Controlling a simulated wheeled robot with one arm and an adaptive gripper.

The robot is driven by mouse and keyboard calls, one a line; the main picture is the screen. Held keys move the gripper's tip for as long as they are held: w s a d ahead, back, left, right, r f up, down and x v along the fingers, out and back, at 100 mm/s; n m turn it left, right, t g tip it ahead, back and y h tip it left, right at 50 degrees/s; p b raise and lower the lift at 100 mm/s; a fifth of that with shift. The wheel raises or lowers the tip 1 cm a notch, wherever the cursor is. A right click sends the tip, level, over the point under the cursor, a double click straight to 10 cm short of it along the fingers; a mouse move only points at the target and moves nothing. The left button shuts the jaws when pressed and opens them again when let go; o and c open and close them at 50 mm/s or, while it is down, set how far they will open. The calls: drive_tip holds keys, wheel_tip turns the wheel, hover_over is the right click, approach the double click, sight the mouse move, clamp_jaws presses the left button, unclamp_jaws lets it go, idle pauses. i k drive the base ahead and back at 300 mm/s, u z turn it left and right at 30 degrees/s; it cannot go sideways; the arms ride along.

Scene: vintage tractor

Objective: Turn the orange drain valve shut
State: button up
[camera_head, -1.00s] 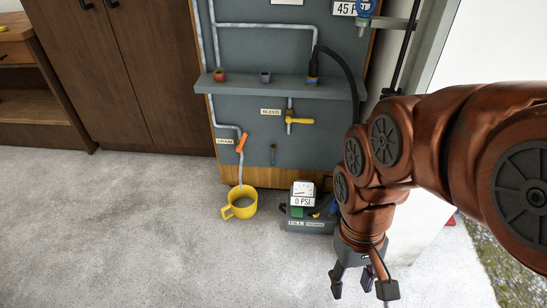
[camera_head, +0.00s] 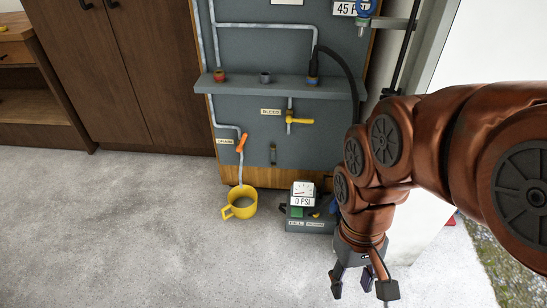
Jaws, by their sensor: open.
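The orange drain valve handle (camera_head: 242,142) sits on a grey pipe at the lower left of the panel, beside a label reading DRAIN (camera_head: 225,142). The handle is tilted, its upper end to the right. The pipe runs down from it to a yellow mug (camera_head: 240,203) on the floor. My gripper (camera_head: 364,284) is open and empty, pointing down, at the lower right. It is well apart from the valve, to the right of it and nearer to me.
A yellow bleed valve handle (camera_head: 299,121) is on the panel (camera_head: 240,110), under a shelf (camera_head: 265,89) with small cups. A pump box (camera_head: 307,222) reading 0 PSI stands on the floor right of the mug. Grey carpet (camera_head: 130,230) is clear at left.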

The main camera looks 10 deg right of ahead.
sight(239, 148)
drive_tip(key=u, duration=0.65)
drive_tip(key=i, duration=0.95)
drive_tip(key=u, duration=0.2)
